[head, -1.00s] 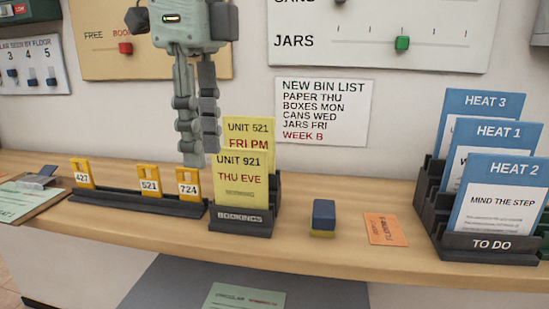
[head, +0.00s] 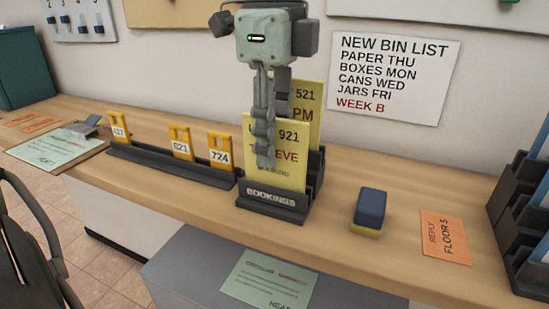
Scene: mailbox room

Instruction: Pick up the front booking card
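The front booking card (head: 291,160) is yellow, marked 921 and EVE, and stands in the black BOOKINGS holder (head: 272,203). A second yellow card (head: 311,98) stands behind it, higher up. My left gripper (head: 268,150) points down at the front card. Its light near finger lies in front of the card and covers part of the print. Its dark far finger drops behind the card's top edge, so its tip is hidden. The fingers seem to straddle the card, but I cannot tell whether they press on it. My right gripper is not in view.
A black rack with yellow tags (head: 181,145) stands close to the left of the holder. A blue and yellow block (head: 369,209) and an orange card (head: 445,237) lie to the right. A dark rack (head: 520,215) stands at the right edge.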

